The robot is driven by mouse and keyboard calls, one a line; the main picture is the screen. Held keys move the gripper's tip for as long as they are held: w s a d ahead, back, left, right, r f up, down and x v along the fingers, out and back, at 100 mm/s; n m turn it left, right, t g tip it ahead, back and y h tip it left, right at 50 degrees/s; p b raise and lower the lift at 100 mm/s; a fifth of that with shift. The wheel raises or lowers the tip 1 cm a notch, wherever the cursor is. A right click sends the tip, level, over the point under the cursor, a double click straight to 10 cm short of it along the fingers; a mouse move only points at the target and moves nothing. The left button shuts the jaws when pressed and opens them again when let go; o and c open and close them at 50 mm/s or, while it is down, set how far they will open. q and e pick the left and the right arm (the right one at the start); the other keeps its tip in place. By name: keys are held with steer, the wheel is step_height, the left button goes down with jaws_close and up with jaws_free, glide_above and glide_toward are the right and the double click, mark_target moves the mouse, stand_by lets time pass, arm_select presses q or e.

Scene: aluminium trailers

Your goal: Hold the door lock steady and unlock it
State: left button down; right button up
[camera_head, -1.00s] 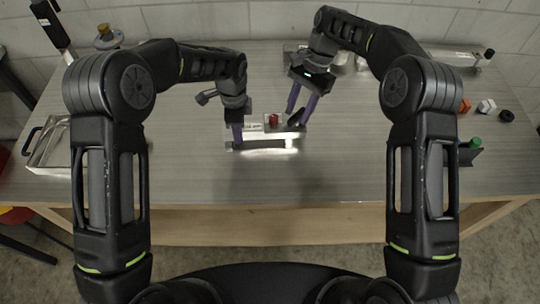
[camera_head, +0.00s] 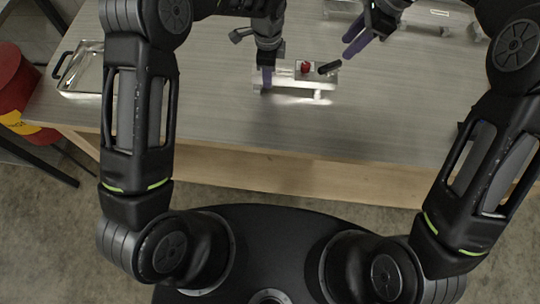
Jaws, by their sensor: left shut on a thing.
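The door lock (camera_head: 290,87) is a shiny metal bar with a plate on the grey table. It carries a red part (camera_head: 305,68) near its middle and a black lever (camera_head: 329,67) at its right end. My left gripper (camera_head: 267,78) points down and is shut on the lock's left end; its grip is partly hidden.
A metal tray (camera_head: 75,86) with a black handle lies at the table's left end. A red drum with a yellow label (camera_head: 22,92) stands on the floor at left. The table in front of the lock is clear. Metal parts lie at the back right.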

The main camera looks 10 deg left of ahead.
steer(key=v, duration=0.4)
steer(key=s+a+f+n+g, duration=0.1)
steer(key=s+a+f+g, duration=0.15)
steer(key=s+a, duration=0.35)
steer(key=s+a+f+n+g+y, duration=0.1)
steer(key=s+a+f, duration=0.2)
steer(key=s+a, duration=0.3)
steer(key=s+a+f+n+g, duration=0.1)
steer(key=s+a+f+g, duration=0.15)
steer(key=s+a, duration=0.35)
steer(key=s+f+n+t, duration=0.1)
steer(key=s+f+n, duration=0.3)
steer(key=f, duration=0.9)
steer(key=s, duration=0.3)
steer(key=shift+f+n, duration=0.3)
steer(key=shift+f, duration=0.05)
steer(key=shift+s+a, duration=0.15)
